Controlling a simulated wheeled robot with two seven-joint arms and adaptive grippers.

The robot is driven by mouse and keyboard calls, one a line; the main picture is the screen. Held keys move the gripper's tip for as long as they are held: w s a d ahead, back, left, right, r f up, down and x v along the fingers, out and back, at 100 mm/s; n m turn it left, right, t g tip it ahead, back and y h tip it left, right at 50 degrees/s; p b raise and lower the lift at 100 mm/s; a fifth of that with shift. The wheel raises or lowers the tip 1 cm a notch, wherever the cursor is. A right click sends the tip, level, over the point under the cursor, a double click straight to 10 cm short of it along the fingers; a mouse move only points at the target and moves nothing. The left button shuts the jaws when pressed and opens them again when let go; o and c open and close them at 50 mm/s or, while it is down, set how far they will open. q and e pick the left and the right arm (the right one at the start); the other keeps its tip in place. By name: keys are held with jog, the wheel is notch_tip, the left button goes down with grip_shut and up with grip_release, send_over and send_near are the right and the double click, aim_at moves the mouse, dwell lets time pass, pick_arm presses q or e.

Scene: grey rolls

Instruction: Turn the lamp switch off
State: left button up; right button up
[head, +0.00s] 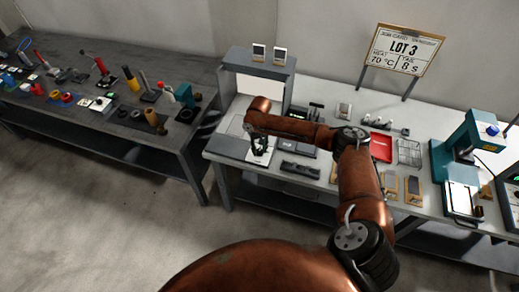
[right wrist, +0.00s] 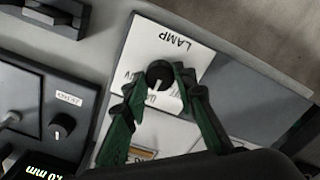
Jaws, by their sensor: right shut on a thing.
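The lamp switch is a round black knob (right wrist: 160,74) with a pale pointer line, on a white plate (right wrist: 158,42) marked LAMP in the right wrist view. Small lettering around the knob is partly covered by my fingers, so I cannot read its setting surely. My right gripper (right wrist: 160,84) has its black and green fingers on either side of the knob and is shut on it. In the head view my right gripper (head: 260,146) points down at the front left of the light table and hides the knob. My left gripper is not in view.
A grey booth hood (head: 259,61) stands behind the gripper. Beside the plate is a dark box with another knob (right wrist: 62,125). A red tray (head: 381,147), a wire rack (head: 409,152) and a teal press (head: 470,138) are to the right. A cluttered dark bench (head: 150,136) is left.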

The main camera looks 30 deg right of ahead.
jog(key=c, duration=0.3)
jog(key=shift+r+n+p, duration=0.2)
jog(key=shift+n+p, duration=0.7)
jog(key=shift+p, duration=0.25)
jog(key=n+p, duration=0.3)
jog(key=shift+n, duration=0.3)
jog(key=n+p, duration=0.2)
jog(key=n, duration=0.1)
jog(key=shift+f, duration=0.1)
jog(key=shift+n+p, duration=0.5)
jog(key=shift+n, duration=1.3)
